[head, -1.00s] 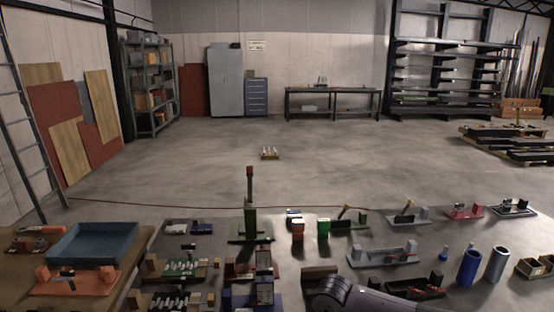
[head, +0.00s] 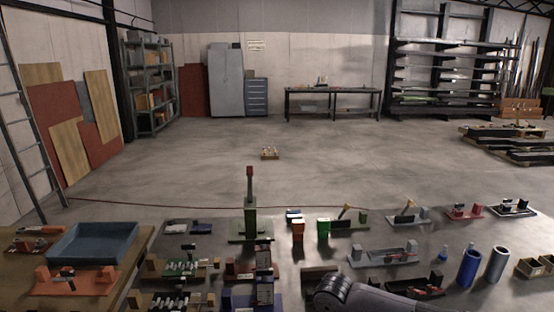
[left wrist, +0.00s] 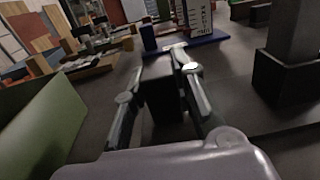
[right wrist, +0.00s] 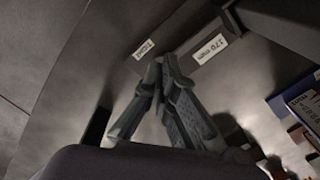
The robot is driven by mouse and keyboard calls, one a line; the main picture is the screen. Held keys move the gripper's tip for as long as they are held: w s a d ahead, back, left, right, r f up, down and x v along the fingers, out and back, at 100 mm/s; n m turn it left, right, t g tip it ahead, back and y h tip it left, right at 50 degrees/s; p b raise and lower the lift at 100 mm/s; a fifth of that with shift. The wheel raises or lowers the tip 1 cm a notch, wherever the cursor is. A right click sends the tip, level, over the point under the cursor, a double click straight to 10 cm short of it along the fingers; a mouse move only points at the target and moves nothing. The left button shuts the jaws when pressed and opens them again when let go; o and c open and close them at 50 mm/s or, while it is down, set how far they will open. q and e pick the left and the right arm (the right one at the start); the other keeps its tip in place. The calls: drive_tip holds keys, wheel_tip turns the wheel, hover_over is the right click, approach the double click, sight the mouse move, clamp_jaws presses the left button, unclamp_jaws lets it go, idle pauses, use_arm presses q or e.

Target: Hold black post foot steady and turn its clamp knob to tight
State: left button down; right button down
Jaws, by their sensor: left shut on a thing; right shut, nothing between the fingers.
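In the left wrist view my left gripper (left wrist: 158,62) is shut on a black block (left wrist: 163,90), which appears to be part of the black post foot. The fingers stand at either side of it. My right gripper (right wrist: 160,62) is shut and empty, its fingertips together. They are close to a dark grey surface with a white TIGHT label (right wrist: 145,49) and a 170 mm label (right wrist: 210,48). I cannot tell whether they touch it. The clamp knob cannot be made out. Neither gripper shows in the head view.
A green panel (left wrist: 38,125) stands left of my left gripper, and a dark post with a black base (left wrist: 283,82) stands to its right. In the head view several fixtures crowd the near area, with a green stand (head: 250,222) and blue tray (head: 93,243). The floor behind is mostly clear.

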drive_tip(key=shift+w+a, duration=0.4)
drive_tip(key=shift+w, duration=0.2)
drive_tip(key=shift+a, duration=0.15)
idle(0.4)
drive_tip(key=shift+s+a, duration=0.1)
drive_tip(key=shift+a, duration=0.15)
wheel_tip(320, 180, up, 6)
idle(0.5)
drive_tip(key=shift+s+d+f, duration=0.15)
drive_tip(key=shift+s+f, duration=0.2)
drive_tip(key=shift+f, duration=0.65)
drive_tip(key=shift+s+d+f, duration=0.2)
drive_tip(key=shift+s+f, duration=0.15)
drive_tip(key=shift+f, duration=0.65)
drive_tip(key=shift+s+d+f, duration=0.15)
drive_tip(key=shift+s+f, duration=0.2)
drive_tip(key=shift+f, duration=0.65)
